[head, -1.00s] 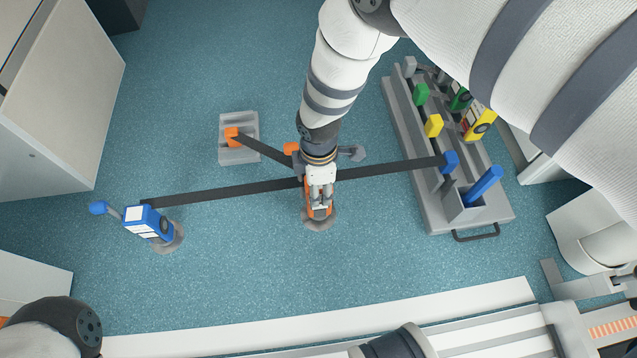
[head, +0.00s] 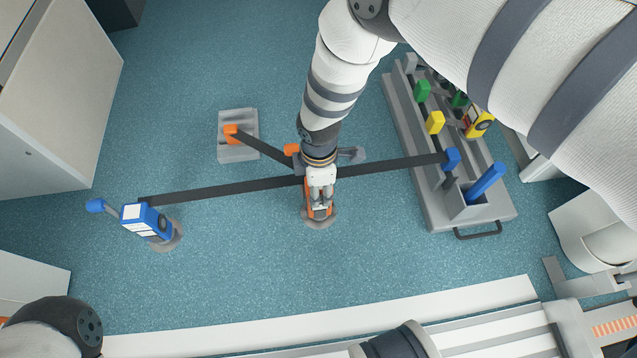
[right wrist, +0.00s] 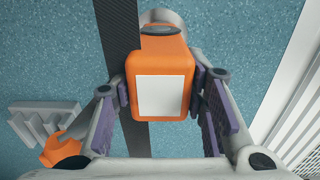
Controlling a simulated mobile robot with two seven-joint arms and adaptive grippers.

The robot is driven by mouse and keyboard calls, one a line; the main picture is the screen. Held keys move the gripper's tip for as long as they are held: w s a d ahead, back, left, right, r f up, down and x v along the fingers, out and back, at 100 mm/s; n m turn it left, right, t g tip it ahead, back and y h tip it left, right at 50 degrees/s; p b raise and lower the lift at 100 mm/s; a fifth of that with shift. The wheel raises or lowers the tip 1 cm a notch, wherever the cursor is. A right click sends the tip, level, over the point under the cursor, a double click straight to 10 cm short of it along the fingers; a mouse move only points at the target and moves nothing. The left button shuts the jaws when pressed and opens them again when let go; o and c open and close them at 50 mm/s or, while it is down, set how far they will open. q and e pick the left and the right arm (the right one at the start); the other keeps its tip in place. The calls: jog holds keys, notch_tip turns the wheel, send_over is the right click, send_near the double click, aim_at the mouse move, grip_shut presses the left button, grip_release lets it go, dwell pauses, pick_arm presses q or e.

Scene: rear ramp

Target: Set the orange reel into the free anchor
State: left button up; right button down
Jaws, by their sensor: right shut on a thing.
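The orange reel (head: 318,208) is between the fingers of my right gripper (head: 320,196). The right wrist view shows the reel's white-labelled orange body (right wrist: 160,90) with a finger on each side. A round grey anchor (head: 318,222) lies just beyond the reel; I cannot tell whether the reel touches it. A dark strap runs from an orange end piece (head: 231,131) on a grey block (head: 238,154) toward the reel. An orange knob (head: 291,150) shows beside my wrist. My left gripper is out of view.
A blue reel (head: 147,219) stands on another round anchor (head: 170,240); its strap (head: 220,188) crosses beneath my right arm to a blue end piece (head: 452,158) on a grey rack (head: 428,205). Yellow and green pieces stand there. Open floor (head: 250,270) lies in front.

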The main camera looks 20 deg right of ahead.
jog(key=shift+f, duration=0.2)
jog(key=c, duration=0.9)
grip_release()
notch_tip(320, 180, up, 12)
jog(key=shift+r, duration=0.1)
